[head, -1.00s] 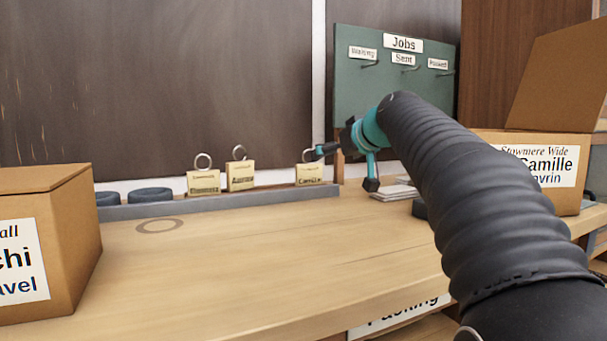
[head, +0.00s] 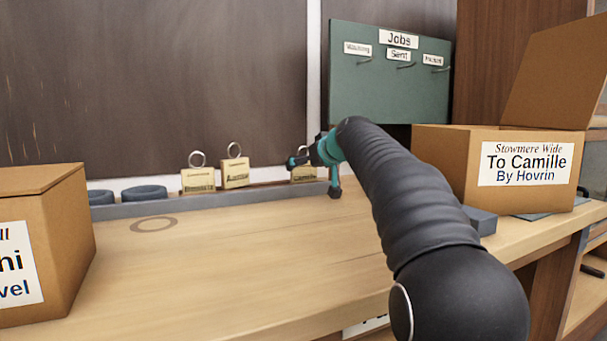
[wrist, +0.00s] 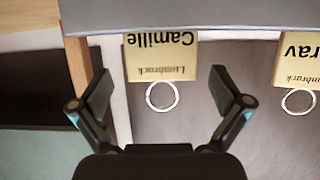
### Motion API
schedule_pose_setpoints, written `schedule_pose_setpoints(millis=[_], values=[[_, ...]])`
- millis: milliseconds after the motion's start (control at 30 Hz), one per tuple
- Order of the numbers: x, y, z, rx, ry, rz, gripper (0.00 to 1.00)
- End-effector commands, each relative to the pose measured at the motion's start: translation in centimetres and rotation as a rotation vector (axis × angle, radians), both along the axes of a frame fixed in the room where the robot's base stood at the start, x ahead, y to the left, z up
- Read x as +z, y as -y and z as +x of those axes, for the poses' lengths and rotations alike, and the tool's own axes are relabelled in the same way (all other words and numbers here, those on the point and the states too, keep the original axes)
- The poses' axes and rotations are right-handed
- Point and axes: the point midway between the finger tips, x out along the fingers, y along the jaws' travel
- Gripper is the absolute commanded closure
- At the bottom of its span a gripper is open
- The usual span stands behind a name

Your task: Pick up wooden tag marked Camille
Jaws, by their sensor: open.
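The wooden tag marked Camille (wrist: 161,57) shows upside down in the wrist view, with a metal ring (wrist: 162,96). It lies centred between the spread fingers of my gripper (wrist: 162,92), which is open and empty. In the head view the Camille tag (head: 304,174) stands at the right end of the grey rail, partly hidden by my gripper (head: 312,178), which is close in front of it. Whether the fingers touch the tag cannot be told.
Two other ringed tags (head: 198,181) (head: 235,173) stand left on the grey rail (head: 230,203). Dark round rings (head: 144,193) lie farther left. A closed carton (head: 60,220) is at left; an open carton (head: 440,165) labelled To Camille is at right. The middle tabletop is clear.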

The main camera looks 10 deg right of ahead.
Motion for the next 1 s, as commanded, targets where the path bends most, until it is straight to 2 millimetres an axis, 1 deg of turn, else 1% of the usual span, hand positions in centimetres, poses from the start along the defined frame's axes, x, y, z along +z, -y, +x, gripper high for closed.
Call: schedule_pose_setpoints(millis=[33, 100, 200, 433, 467, 500, 567, 600, 633, 667, 1000], values=[[-0.5, -0.4, 0.7, 0.002, -0.002, 0.000, 0.00], [-0.8, -0.6, 1.6, 0.001, -0.001, 0.001, 0.00], [-1.1, -0.8, 2.4, 0.000, -0.001, 0.001, 0.00], [-1.2, -0.8, 2.6, -0.002, 0.000, 0.001, 0.00], [-1.2, -0.8, 2.6, -0.002, 0.000, 0.001, 0.07], [-1.2, -0.8, 2.6, -0.001, 0.000, 0.001, 0.18], [-1.2, -0.8, 2.5, -0.001, 0.000, 0.001, 0.32], [-1.2, -0.8, 2.5, -0.001, 0.000, 0.001, 0.43], [-1.2, -0.8, 2.5, -0.001, 0.000, 0.001, 0.50], [-1.2, -0.8, 2.5, -0.001, 0.000, 0.001, 0.55], [-1.0, -0.8, 2.5, -0.001, 0.000, 0.001, 0.55]])
